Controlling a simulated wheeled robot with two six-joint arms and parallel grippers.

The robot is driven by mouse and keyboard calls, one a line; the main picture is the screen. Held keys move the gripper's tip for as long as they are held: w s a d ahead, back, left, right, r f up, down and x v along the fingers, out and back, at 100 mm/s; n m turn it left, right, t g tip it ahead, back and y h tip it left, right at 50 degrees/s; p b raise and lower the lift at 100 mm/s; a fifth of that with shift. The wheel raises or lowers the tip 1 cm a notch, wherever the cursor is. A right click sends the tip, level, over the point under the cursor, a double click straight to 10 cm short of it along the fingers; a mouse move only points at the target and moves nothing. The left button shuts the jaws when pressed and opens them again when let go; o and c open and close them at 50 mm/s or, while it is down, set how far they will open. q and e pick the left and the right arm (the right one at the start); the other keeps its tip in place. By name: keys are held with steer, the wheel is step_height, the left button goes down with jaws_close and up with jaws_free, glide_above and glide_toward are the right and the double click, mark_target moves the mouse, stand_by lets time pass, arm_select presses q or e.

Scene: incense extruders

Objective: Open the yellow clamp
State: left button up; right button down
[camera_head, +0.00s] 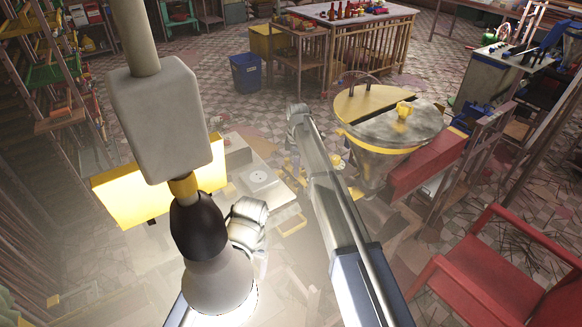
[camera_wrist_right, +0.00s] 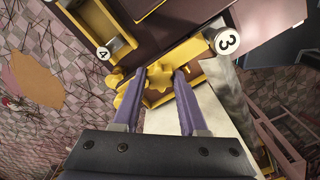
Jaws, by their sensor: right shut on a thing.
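The yellow clamp (camera_wrist_right: 158,62) has a lobed, star-shaped knob and sits on a dark machine part in the right wrist view. My right gripper (camera_wrist_right: 161,76) has its two purple fingers on either side of the knob, shut on it. The knob still sits against the machine. In the head view my right arm reaches to the middle and covers part of the machine with yellow parts (camera_head: 292,218). My left arm shows behind the hanging lamp, but its gripper cannot be made out.
A hanging lamp (camera_head: 205,230) blocks the left centre of the head view. A funnel-shaped hopper (camera_head: 385,165) with a yellow-knobbed lid stands right of my right arm. A red chair (camera_head: 480,280) is at lower right. Round tags 3 (camera_wrist_right: 227,41) and 4 (camera_wrist_right: 103,53) flank the clamp.

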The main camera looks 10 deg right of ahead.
steer(key=n, duration=0.4)
steer(key=shift+n, duration=2.8)
steer(key=shift+w, duration=0.1)
